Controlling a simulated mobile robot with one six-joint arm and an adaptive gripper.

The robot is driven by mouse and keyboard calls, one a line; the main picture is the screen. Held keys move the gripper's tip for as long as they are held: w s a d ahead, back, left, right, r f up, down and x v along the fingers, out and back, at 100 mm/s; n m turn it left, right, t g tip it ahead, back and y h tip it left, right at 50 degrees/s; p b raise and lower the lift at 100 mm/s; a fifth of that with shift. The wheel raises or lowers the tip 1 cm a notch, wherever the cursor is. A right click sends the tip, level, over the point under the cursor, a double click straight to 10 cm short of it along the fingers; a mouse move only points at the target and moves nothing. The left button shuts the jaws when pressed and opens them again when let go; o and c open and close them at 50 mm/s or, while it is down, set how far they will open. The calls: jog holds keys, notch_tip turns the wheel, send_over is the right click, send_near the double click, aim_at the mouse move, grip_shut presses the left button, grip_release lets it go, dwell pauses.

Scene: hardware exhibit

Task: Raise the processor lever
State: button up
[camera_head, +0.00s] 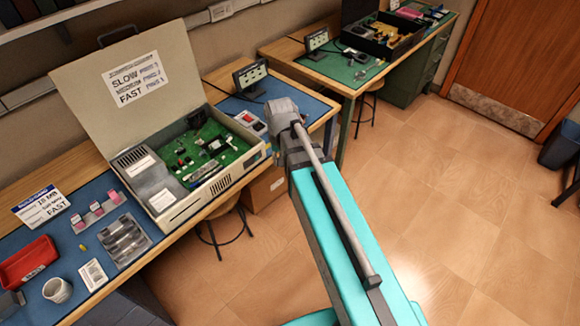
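An open beige computer case (205,199) stands on the left workbench with its lid tilted up at the back. Inside lies a green circuit board (232,157) with small dark, red and white parts. A pale block, perhaps the processor socket (214,146), sits near the middle of the board. The processor lever is too small to make out. My turquoise arm reaches in from the lower right. Its grey end (282,118) is in front of the case's right side, apparently above the bench edge. The fingers of my gripper cannot be made out, nor whether they hold anything.
A red tray (28,262), a white cup (57,290), a grey parts tray (123,240) and a card stand (42,207) are left of the case. A small screen (250,76) stands behind my arm. Stools are under the benches.

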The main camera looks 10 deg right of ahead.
jog(key=shift+s+d+f+n, duration=0.1)
jog(key=shift+s+d, duration=0.2)
jog(key=shift+s, duration=0.2)
jog(key=shift+s+d+n, duration=0.1)
jog(key=shift+s+d, duration=0.25)
jog(key=shift+s, duration=0.2)
jog(key=shift+s+d+f+n, duration=0.1)
jog(key=shift+s+d, duration=0.2)
jog(key=shift+s, duration=0.2)
jog(key=shift+s, duration=0.1)
jog(key=shift+n, duration=0.4)
jog(key=shift+s+d, duration=0.55)
jog(key=shift+s, duration=0.35)
jog(key=shift+s+d, duration=0.55)
jog(key=shift+s, duration=0.35)
